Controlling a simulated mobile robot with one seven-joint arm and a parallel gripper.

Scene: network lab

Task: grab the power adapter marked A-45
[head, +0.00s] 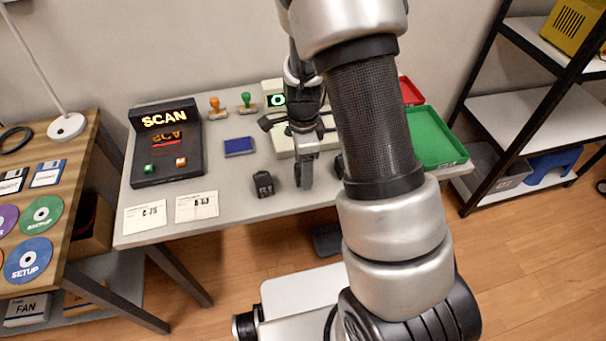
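A small black block (264,184), which looks like a power adapter, sits near the front edge of the grey table. It has pale marking on its front, too small to read surely. My gripper (304,185) points down over the table just right of this block, apart from it. Its fingers are seen nearly edge-on, so their opening does not show. Another dark object (267,124) lies beside the beige device, partly behind my gripper. A further dark object (339,166) is mostly hidden by my arm. I cannot read A-45 on any of them.
The table (225,171) holds a scan station (165,142), a blue pad (239,146), two stamps (247,103), a beige device (280,145) with a green display, and two paper cards (197,206). A green tray (437,139) and a red tray (411,92) stand at right.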

